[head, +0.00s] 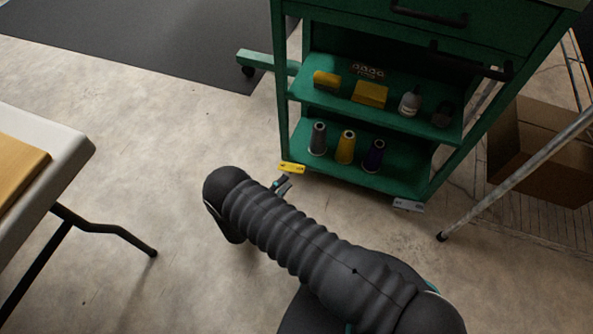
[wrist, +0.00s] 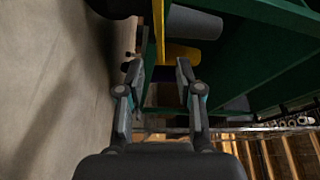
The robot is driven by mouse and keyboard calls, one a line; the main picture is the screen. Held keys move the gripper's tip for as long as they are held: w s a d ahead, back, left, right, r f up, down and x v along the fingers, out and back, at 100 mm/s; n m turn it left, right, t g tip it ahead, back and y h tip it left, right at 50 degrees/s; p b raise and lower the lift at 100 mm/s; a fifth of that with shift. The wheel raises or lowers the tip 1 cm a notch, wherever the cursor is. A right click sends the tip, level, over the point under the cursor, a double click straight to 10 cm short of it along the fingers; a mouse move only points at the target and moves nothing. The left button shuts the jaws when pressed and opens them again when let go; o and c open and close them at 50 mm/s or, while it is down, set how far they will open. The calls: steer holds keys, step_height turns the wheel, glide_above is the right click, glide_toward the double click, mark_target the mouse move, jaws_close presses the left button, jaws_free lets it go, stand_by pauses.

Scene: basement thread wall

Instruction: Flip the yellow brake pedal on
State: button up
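The yellow brake pedal (head: 291,168) is a small flat tab at the lower left front corner of the green cart (head: 383,184). In the wrist view a thin yellow strip, which looks like the pedal edge-on (wrist: 159,32), runs down toward the gap between the fingertips. My gripper (head: 283,185) is just in front of the pedal in the head view, partly hidden by my arm. In the wrist view my gripper (wrist: 160,68) is open, with a finger on each side of the strip's line. I cannot tell whether it touches the pedal.
A grey tab (head: 408,205) sits at the cart's lower right corner. The lower shelf holds a grey spool (head: 318,138), a yellow spool (head: 345,147) and a dark spool (head: 373,155). A table (head: 75,150) stands left, a cardboard box (head: 540,150) right. Floor between table and cart is clear.

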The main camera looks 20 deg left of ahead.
mark_target(297, 171)
steer(key=x, duration=0.6)
steer(key=shift+w+d, duration=0.2)
steer(key=shift+w, duration=0.05)
jaws_close()
